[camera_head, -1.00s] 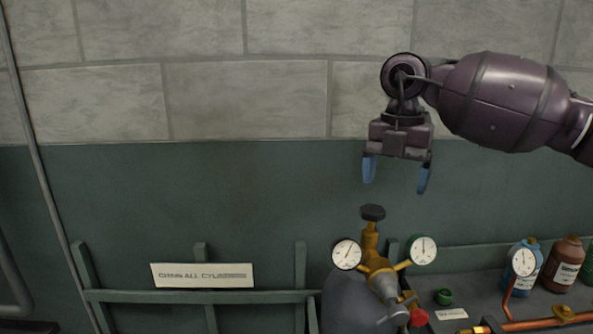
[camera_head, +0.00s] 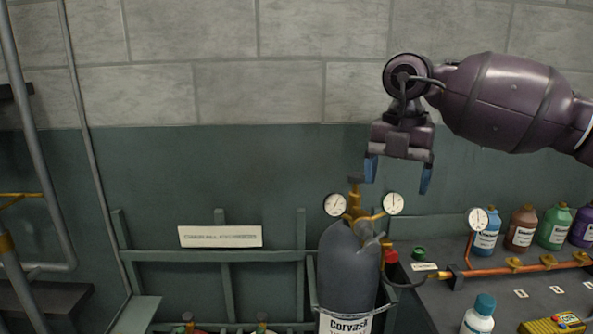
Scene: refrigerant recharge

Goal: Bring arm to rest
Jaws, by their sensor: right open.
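My right gripper (camera_head: 398,172) hangs from the purple arm that comes in from the right, its two blue fingertips apart and pointing down, with nothing between them. It is in front of the wall, and in the picture it lies just above and right of the brass valve (camera_head: 354,200) on a grey gas cylinder (camera_head: 347,265). I cannot tell how far apart in depth they are. The valve carries a left gauge (camera_head: 335,205) and a right gauge (camera_head: 393,203). My left gripper is out of view.
A rack with a white sign (camera_head: 220,236) stands left of the cylinder. At right, a dark bench (camera_head: 450,310) carries a copper pipe (camera_head: 490,270), several bottles, a white blue-capped bottle (camera_head: 479,315) and a yellow device (camera_head: 555,324). The wall area left of the gripper is clear.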

